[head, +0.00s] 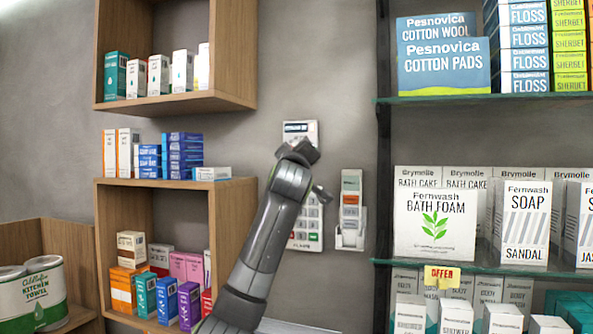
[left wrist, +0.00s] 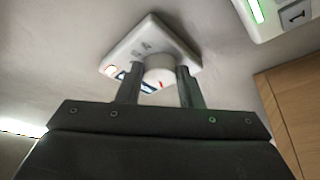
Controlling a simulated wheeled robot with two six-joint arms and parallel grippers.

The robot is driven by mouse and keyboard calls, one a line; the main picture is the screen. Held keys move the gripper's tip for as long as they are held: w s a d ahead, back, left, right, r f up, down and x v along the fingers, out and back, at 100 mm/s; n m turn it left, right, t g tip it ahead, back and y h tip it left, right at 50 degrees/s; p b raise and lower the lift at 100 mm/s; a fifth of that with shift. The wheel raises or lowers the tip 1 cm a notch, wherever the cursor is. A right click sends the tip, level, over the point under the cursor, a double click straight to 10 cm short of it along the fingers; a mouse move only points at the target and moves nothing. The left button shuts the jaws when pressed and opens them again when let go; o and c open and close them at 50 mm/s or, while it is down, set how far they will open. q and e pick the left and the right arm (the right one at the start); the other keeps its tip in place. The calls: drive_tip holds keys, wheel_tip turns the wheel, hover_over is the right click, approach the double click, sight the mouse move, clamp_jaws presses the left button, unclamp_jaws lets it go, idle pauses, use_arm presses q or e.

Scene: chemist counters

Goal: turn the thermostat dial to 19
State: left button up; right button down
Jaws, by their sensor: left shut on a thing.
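The thermostat (head: 300,127) is a white panel on the grey wall between the wooden shelves and the shop shelving. Its dark display strip shows in the head view, too small to read. My left gripper (head: 298,153) is at its lower part and hides the dial there. In the left wrist view the white thermostat plate (left wrist: 137,42) has a round white dial (left wrist: 158,66) standing out from it. The two dark fingers of my left gripper (left wrist: 159,82) are on either side of the dial, shut on it. The dial's setting cannot be read. My right gripper is not in view.
A white alarm keypad (head: 312,228) is just below, partly behind my left arm. A wall holder with a small box (head: 351,195) is right of it. Wooden shelves with boxes (head: 175,104) stand left, shelving with a bath foam box (head: 434,222) right.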

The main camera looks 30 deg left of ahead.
use_arm(q)
drive_tip(key=shift+w+d+r+n+g+b, duration=0.15)
drive_tip(key=shift+n+g+b, duration=0.45)
drive_tip(key=shift+n, duration=1.2)
drive_tip(key=shift+s+r+n+g+b, duration=0.1)
drive_tip(key=shift+n+g+b, duration=0.25)
drive_tip(key=shift+n+g, duration=0.95)
drive_tip(key=shift+w+d+r+n+g+b, duration=0.15)
drive_tip(key=shift+n+b, duration=0.3)
drive_tip(key=shift+n, duration=1.85)
drive_tip(key=shift+s+a, duration=0.1)
drive_tip(key=o, duration=1)
drive_tip(key=shift+s, duration=0.1)
drive_tip(key=b+v, duration=0.7)
drive_tip(key=v, duration=1)
